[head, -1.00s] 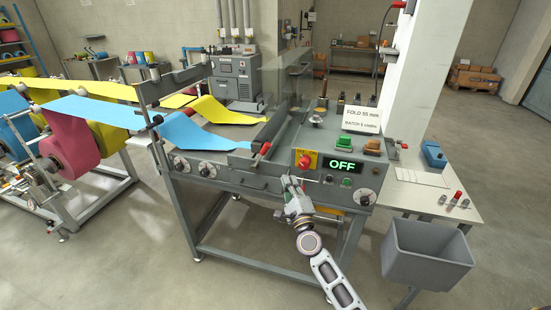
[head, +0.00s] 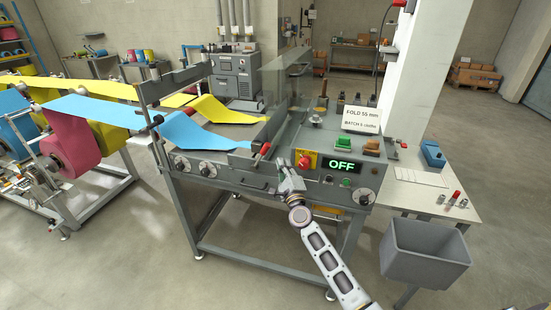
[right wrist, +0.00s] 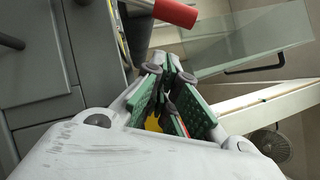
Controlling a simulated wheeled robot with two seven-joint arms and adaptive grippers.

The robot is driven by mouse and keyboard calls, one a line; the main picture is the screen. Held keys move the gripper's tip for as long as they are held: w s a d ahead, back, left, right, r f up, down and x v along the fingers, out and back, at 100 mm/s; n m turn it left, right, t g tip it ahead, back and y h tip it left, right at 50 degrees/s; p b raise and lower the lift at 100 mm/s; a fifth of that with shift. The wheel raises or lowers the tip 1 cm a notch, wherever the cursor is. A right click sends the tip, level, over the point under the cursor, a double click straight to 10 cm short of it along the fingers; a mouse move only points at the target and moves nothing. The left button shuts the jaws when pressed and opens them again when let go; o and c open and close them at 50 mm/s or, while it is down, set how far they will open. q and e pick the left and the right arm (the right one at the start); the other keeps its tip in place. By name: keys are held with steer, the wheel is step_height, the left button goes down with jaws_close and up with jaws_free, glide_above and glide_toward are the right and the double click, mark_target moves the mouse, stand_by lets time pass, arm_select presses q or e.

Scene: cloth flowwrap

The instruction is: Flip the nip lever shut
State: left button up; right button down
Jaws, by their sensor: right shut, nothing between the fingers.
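The lever with the red grip (head: 262,151), which I take for the nip lever, is at the front edge of the machine, left of the red-and-yellow stop switch. Its red grip (right wrist: 175,12) also shows at the top of the right wrist view, beyond the fingertips and apart from them. My right gripper (head: 283,165) is shut and empty, just right of and below the grip in the head view. Its green-padded fingers (right wrist: 168,70) meet in the right wrist view. My left gripper is not in view.
The stop switch (head: 306,160) and the panel reading OFF (head: 341,165) are close right of my right gripper. A clear guard (head: 284,88) stands behind the lever. Blue cloth (head: 190,132) lies to the left. A grey bin (head: 425,250) is at the lower right.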

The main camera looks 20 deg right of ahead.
mark_target(261, 156)
steer(key=shift+w+a+r+p, duration=0.3)
steer(key=shift+w+a+r, duration=0.2)
steer(key=shift+w+a, duration=0.15)
steer(key=shift+w+a+r+p, duration=0.3)
steer(key=shift+w+a+r, duration=0.2)
steer(key=shift+w, duration=0.2)
steer(key=shift+a, duration=0.15)
steer(key=shift+w+a+r+p, duration=0.3)
steer(key=shift+a+r+p, duration=0.15)
steer(key=shift+r, duration=0.1)
steer(key=shift+w+a+r+p, duration=0.35)
steer(key=shift+a+r, duration=0.1)
steer(key=shift+r, duration=0.1)
steer(key=shift+s+d+f, duration=0.1)
steer(key=shift+f, duration=0.1)
